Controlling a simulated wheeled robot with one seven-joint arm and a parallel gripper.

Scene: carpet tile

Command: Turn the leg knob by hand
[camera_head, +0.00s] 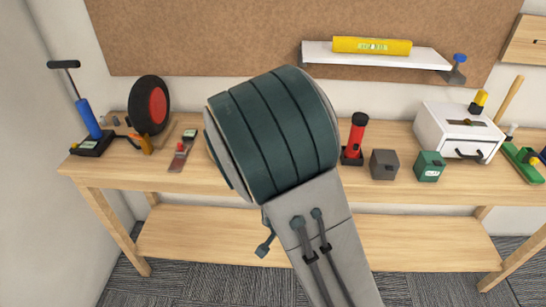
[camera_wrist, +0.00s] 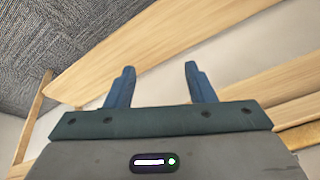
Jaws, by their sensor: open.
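I cannot make out a knob on any of the bench legs; the left front leg (camera_head: 112,232) and the right front leg (camera_head: 519,253) look plain. A blue knob (camera_head: 460,58) tops a dark clamp-like part at the right end of the white shelf; I cannot tell if it is the leg knob. My gripper (camera_wrist: 160,68) shows in the wrist view with two blue fingers apart and nothing between them. Wooden boards of the bench lie beyond it. In the head view my arm covers the middle of the bench, and most of the gripper is hidden.
The wooden bench (camera_head: 230,188) carries a blue pump (camera_head: 88,118), a wheel (camera_head: 149,105), a red flashlight (camera_head: 357,136), a grey box (camera_head: 384,165), a green box (camera_head: 429,167) and a white drawer unit (camera_head: 455,132). A white shelf (camera_head: 375,55) holds a yellow roll (camera_head: 372,46). The lower shelf (camera_head: 415,262) looks bare.

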